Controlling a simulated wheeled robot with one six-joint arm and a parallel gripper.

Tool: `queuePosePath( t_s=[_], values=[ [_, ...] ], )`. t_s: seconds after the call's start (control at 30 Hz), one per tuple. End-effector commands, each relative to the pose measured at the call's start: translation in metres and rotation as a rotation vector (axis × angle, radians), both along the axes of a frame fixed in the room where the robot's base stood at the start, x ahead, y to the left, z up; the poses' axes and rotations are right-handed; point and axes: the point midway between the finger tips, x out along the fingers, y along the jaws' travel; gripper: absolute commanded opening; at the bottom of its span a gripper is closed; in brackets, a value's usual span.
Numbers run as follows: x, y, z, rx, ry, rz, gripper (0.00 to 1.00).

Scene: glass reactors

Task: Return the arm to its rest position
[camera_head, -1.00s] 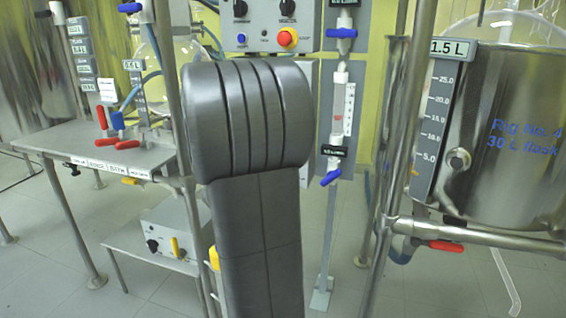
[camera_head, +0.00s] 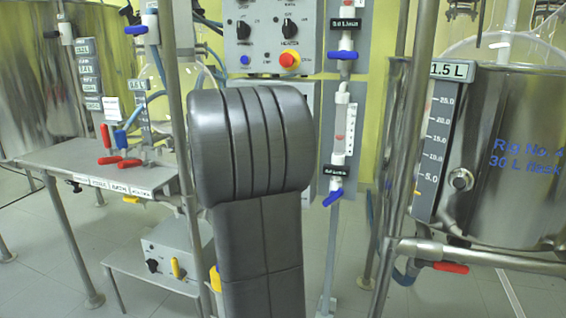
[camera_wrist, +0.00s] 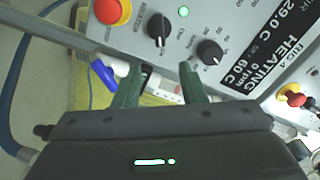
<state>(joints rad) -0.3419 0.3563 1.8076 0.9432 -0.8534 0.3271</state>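My arm (camera_head: 255,190) stands upright in the middle of the head view, its dark grey rounded joint in front of the rig. My gripper (camera_wrist: 160,72) shows only in the wrist view. Its two green fingers are apart with nothing held between them. Beyond them is a grey control panel (camera_wrist: 222,22) with black knobs, a red button and a heating display. The gap to the panel is hard to judge. My gripper is outside the head view.
A control box (camera_head: 266,32) with a red stop button (camera_head: 290,60) is behind my arm. A steel vessel (camera_head: 515,165) in a pipe frame stands right. A metal bench (camera_head: 85,165) with red-handled valves stands left. Blue valves (camera_head: 333,198) line the middle column.

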Motion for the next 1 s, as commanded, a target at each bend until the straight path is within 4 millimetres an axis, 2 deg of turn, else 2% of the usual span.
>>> queuePosePath(
  t_s=[0.03, 0.3, 0.5, 0.63, 1.0],
  values=[
    [0.011, -0.005, -0.002, 0.001, -0.001, -0.004, 0.37],
    [0.061, -0.021, -0.002, -0.001, 0.000, -0.003, 0.37],
    [0.087, -0.029, -0.001, 0.000, -0.001, -0.002, 0.37],
    [0.095, -0.031, 0.000, -0.001, -0.001, 0.000, 0.37],
    [0.094, -0.030, 0.000, -0.019, 0.006, 0.000, 0.37]
  ],
)
